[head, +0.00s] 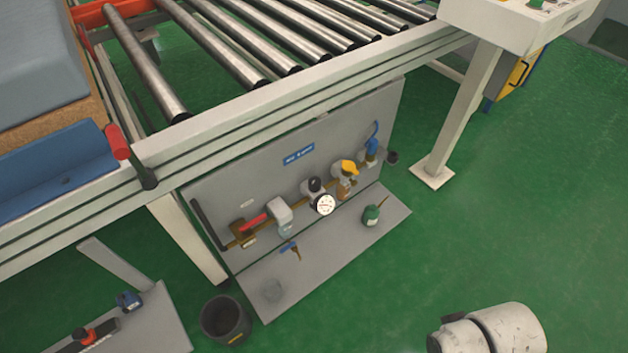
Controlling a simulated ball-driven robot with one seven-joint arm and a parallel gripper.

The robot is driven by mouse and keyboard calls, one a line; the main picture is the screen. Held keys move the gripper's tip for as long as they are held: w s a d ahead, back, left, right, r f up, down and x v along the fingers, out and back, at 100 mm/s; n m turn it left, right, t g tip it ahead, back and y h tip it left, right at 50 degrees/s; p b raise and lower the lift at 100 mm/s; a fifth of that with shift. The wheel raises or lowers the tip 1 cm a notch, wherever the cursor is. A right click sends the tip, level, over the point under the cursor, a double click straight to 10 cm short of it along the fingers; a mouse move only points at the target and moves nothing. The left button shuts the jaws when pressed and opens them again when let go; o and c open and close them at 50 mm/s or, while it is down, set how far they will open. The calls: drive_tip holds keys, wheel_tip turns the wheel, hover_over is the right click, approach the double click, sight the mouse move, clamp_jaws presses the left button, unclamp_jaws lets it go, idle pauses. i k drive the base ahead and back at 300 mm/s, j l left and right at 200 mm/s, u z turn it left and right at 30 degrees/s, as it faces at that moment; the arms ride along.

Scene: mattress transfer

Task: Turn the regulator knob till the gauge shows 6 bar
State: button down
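The round white gauge (324,205) faces out from the grey panel under the roller conveyor. Its needle and scale are too small to read. A black knob (315,184) tops the unit directly behind the gauge, and looks like the regulator knob. A yellow cap or lever (349,167) sits on the unit to its right. Part of my white arm shows at the bottom right, well apart from the panel. My gripper is not in view.
A red lever (252,220) and pale bowl unit (280,215) sit left of the gauge. A green bottle (371,216) and a blue-handled tool (290,249) lie on the shelf (330,255). A black bin (225,320) stands left. Green floor at right is clear.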

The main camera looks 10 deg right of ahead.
sight(315, 183)
drive_tip(key=i+l+u, duration=0.1)
drive_tip(key=i+l, duration=0.3)
drive_tip(key=i+l+u, duration=0.1)
drive_tip(key=i+l, duration=0.25)
drive_tip(key=l, duration=0.2)
drive_tip(key=i+l+u, duration=0.1)
drive_tip(key=i+l, duration=0.25)
drive_tip(key=l, duration=0.15)
